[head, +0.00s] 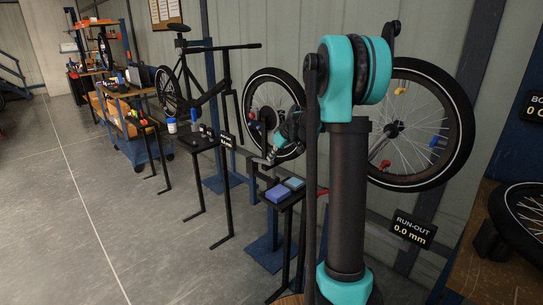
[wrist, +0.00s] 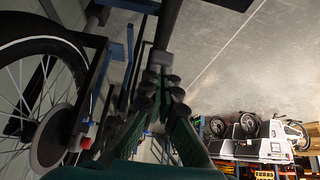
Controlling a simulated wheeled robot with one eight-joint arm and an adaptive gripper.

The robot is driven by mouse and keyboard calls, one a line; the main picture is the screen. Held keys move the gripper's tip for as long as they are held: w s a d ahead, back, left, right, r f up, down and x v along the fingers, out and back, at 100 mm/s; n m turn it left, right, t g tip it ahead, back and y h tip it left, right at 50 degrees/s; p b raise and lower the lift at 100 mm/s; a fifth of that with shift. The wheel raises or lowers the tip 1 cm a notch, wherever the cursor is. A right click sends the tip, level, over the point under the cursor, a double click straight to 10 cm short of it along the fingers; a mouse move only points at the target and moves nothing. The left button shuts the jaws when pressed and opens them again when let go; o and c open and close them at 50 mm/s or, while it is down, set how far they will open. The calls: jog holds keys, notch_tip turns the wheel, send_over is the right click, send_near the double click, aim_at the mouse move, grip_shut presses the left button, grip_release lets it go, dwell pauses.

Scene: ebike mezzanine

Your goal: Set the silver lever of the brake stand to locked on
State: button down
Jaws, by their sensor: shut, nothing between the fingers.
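A spoked wheel (head: 262,92) in a stand is partly hidden behind my arm in the head view. This seems to be the brake stand, but I cannot be sure. A wheel (wrist: 25,85) with a grey disc (wrist: 55,138) fills the left of the wrist view. A small grey bar (head: 262,160) shows below the wheel in the head view. I cannot tell if it is the silver lever or how it is set. My gripper (wrist: 165,75) is shut and empty, right of the wheel in the wrist view. No contact with a lever is visible.
Blue boxes (head: 279,193) sit on a small black stand. A larger wheel (head: 408,125) stands behind my arm, above a run-out sign (head: 412,229). A bike (head: 205,85) and a blue cart (head: 138,150) are farther back. The grey floor (head: 60,220) at left is clear.

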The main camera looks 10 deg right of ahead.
aim_at(273, 164)
jog(key=f, duration=0.1)
jog(key=f+t+y, duration=0.1)
jog(key=s+f, duration=0.1)
jog(key=shift+d+t, duration=0.4)
jog(key=shift+s+d+f+t+y, duration=0.15)
jog(key=shift+f+t+y, duration=0.2)
jog(key=shift+f, duration=0.2)
jog(key=shift+s+f+t+y, duration=0.1)
jog(key=shift+f+t+y, duration=0.25)
jog(key=shift+f, duration=0.2)
jog(key=shift+r, duration=0.15)
jog(key=shift+r, duration=0.65)
